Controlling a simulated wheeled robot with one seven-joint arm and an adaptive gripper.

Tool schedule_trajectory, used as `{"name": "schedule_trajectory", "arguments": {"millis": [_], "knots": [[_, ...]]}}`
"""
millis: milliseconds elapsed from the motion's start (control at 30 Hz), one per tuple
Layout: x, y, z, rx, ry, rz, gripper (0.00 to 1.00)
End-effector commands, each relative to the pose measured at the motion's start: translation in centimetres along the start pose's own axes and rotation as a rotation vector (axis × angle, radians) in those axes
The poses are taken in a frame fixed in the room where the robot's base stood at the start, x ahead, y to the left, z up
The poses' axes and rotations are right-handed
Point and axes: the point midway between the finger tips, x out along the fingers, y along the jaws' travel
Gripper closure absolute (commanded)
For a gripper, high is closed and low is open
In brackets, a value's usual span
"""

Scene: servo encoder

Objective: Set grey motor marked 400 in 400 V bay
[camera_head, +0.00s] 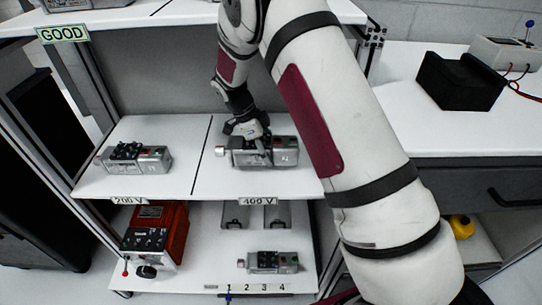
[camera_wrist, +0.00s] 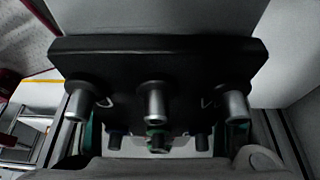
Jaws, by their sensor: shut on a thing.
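A grey motor (camera_head: 285,152) is at the 400 V bay (camera_head: 225,184), the right half of the middle shelf, behind the "400 V" label (camera_head: 258,201). It lies lengthwise across the bay, right of the black dividing line. I cannot tell whether it rests on the shelf or is slightly above it, and its marking is not legible. My gripper (camera_head: 256,142) comes down from above and is shut on this motor. In the wrist view, a black block with metal pins (camera_wrist: 155,65) fills the middle, between the greenish pads of my gripper (camera_wrist: 160,138).
Another grey motor (camera_head: 137,158) sits in the 200 V bay (camera_head: 105,185). On the lower shelf are a red-and-black unit (camera_head: 155,238) and a grey motor (camera_head: 273,262) above the numbers 1 to 4. A "GOOD" label (camera_head: 63,33) marks the top shelf. A black block (camera_head: 460,82) is on the right bench.

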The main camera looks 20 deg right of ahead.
Motion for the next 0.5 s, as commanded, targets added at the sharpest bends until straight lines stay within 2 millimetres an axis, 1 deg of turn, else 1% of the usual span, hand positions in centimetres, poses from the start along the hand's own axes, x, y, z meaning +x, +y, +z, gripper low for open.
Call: {"name": "schedule_trajectory", "arguments": {"millis": [67, 333, 400, 500], "knots": [[0.2, -0.1, 0.1, 0.001, 0.000, -0.001, 1.00], [2.9, -0.1, 1.2, 0.000, 0.000, 0.000, 1.00], [3.2, -0.1, 1.3, 0.001, 0.000, -0.001, 1.00], [3.1, -0.1, 1.3, 0.002, -0.001, -0.002, 1.00]]}}
